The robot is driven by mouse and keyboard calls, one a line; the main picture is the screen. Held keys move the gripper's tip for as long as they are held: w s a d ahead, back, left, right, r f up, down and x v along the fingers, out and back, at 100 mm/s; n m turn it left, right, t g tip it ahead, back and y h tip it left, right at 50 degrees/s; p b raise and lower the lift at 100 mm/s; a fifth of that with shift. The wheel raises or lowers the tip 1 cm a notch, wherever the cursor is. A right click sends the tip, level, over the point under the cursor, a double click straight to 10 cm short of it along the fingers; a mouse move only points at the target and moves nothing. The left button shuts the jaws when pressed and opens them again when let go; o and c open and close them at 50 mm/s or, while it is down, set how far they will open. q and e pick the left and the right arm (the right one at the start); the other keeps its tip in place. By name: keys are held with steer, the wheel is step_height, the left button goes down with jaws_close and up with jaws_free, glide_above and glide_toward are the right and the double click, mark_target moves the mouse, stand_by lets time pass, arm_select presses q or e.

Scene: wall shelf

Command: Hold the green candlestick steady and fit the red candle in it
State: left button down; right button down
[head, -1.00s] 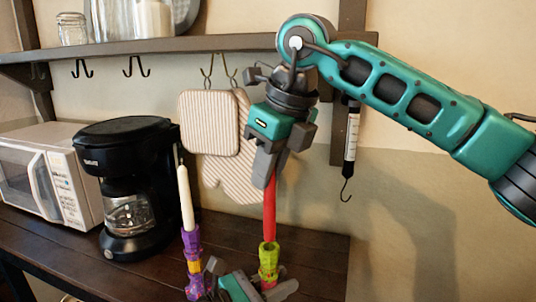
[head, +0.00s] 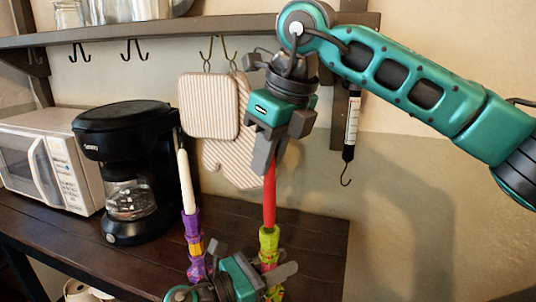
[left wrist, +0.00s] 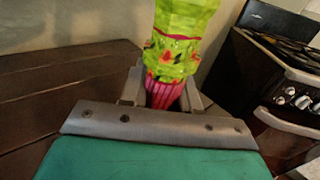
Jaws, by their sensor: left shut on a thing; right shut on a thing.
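The green candlestick (head: 268,241), patterned with red and yellow, stands upright on the dark table. My left gripper (head: 271,272) is shut on its lower part. In the left wrist view the candlestick (left wrist: 183,42) rises from between the fingers (left wrist: 164,92), which clasp its pink ribbed section. The red candle (head: 269,205) is upright directly above it, its lower end meeting the candlestick's top. I cannot tell how deep it sits in the socket. My right gripper (head: 265,158) is shut on the candle's upper end and hides its tip.
A purple and yellow candlestick (head: 193,232) with a white candle (head: 185,181) stands close on the left. A black coffee maker (head: 125,170) and a microwave (head: 45,163) are farther left. Oven mitts (head: 209,105) hang behind from the shelf (head: 150,31). A stove (left wrist: 290,90) shows in the wrist view.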

mark_target(265, 182)
steer(key=shift+f, duration=1.6)
stand_by(0.4)
steer(key=c, duration=1)
jaws_free()
steer(key=v, duration=1.2)
arm_select(q)
steer(key=c, duration=0.8)
jaws_free()
steer(key=shift+o, duration=0.2)
steer(key=shift+a, duration=0.1)
